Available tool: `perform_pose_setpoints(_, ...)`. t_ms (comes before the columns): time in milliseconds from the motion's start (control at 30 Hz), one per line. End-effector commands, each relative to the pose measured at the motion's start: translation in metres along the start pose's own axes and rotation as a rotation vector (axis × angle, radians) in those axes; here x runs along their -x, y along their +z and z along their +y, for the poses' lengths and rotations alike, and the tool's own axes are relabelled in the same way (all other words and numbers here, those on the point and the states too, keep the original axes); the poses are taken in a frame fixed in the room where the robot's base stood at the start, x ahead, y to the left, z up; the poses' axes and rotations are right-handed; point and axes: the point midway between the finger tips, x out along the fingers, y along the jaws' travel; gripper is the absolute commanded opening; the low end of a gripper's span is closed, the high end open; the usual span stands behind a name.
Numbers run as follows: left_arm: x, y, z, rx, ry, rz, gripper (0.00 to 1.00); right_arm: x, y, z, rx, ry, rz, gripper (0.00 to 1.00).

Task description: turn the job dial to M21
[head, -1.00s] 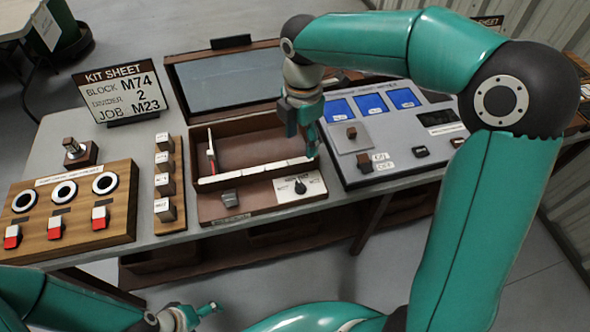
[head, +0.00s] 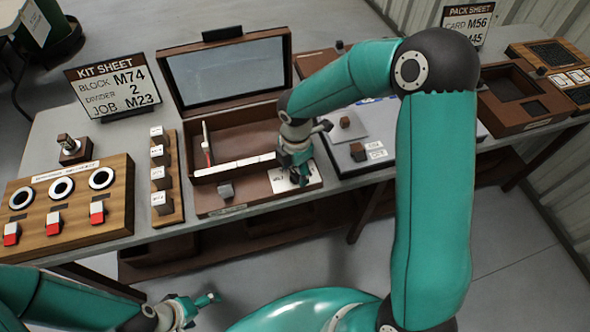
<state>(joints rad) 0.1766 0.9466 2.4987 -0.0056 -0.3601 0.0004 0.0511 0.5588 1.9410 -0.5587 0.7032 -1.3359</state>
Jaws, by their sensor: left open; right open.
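The job dial sits on the white plate (head: 313,174) at the front right of the brown wooden box (head: 240,198). My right gripper (head: 301,180) is open and right over the dial, hiding the knob and most of its markings, so I cannot tell where the pointer stands or whether the fingers touch it. The kit sheet (head: 113,86) at the back left reads BLOCK M74, DIVIDER 2, JOB M23. My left gripper (head: 207,304) is open and empty in front of the table, low at the bottom of the picture.
The box's lid (head: 228,75) stands open. A wooden panel with rings and red-white switches (head: 60,205) and a strip of blocks (head: 160,170) stand left. A grey panel (head: 378,135) is right, partly behind my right arm.

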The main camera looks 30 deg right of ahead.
Motion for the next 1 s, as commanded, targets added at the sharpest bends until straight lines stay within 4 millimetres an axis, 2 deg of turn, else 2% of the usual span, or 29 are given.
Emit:
perform_pose_setpoints(133, 0.0004, 0.0001, 0.0002, 0.0, 0.0, 0.0, 0.87, -0.0074, 0.0002, -0.0002, 0.0, 0.0, 0.001, 0.6)
perform_pose_setpoints(400, 0.0003, 0.0001, 0.0001, 0.0, 0.0, 0.0, 0.87, -0.0082, 0.0003, -0.0002, -0.001, 0.0, 0.001, 0.6)
perform_pose_setpoints(767, 0.0004, 0.0001, 0.0001, 0.0, 0.0, 0.0, 0.87, -0.0078, 0.0002, 0.0, -0.001, 0.001, 0.0, 0.0)
perform_pose_setpoints(1000, -0.0016, 0.0, -0.0006, 0.0, 0.0, 0.0, 0.87, -0.0083, 0.0002, 0.0004, -0.015, 0.002, 0.0, 0.0)
